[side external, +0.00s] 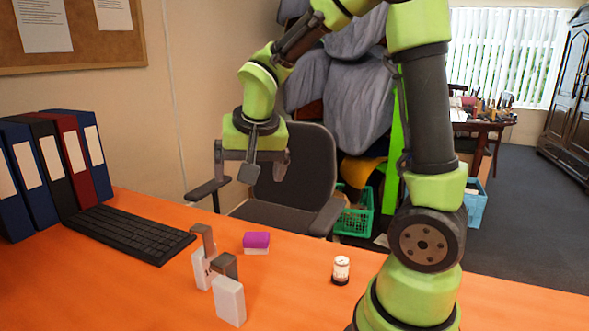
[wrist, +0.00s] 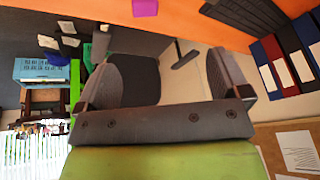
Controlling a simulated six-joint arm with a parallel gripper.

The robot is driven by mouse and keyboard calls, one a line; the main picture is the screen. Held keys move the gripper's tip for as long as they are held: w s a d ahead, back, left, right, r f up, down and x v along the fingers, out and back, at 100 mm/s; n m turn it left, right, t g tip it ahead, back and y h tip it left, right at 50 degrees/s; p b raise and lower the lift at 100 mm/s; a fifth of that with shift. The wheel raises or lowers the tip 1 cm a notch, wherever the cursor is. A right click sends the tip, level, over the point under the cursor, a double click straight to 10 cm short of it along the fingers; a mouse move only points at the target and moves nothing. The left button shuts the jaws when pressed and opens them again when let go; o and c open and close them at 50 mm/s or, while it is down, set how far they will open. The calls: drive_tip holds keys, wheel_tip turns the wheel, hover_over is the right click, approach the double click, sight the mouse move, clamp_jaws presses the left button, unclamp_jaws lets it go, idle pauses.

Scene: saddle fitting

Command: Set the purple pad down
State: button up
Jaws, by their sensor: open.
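The purple pad (side external: 257,240) lies flat on top of a small pale block (side external: 256,251) on the orange desk. It also shows at the top edge of the wrist view (wrist: 145,7), partly cut off. My gripper (side external: 252,172) is open and empty, high above the desk and well clear of the pad. Its fingers are spread wide, and nothing is between them.
White blocks (side external: 229,302) with grey-brown pieces (side external: 203,238) stand left of and nearer than the pad. A small white jar with dark bands (side external: 341,268) stands to the right. A keyboard (side external: 130,234) and several binders (side external: 75,150) are at left. A chair (side external: 300,165) is behind the desk.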

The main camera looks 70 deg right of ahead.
drive_tip(key=s+a+r+n+t+y, duration=0.1)
drive_tip(key=s+a+r+n+y, duration=0.1)
drive_tip(key=s+a, duration=0.3)
drive_tip(key=s+a+r+n+t+y, duration=0.2)
drive_tip(key=s+a+r+n, duration=0.2)
drive_tip(key=s+a, duration=0.2)
drive_tip(key=s, duration=0.2)
drive_tip(key=shift+s+n+y, duration=0.3)
drive_tip(key=shift+y, duration=0.1)
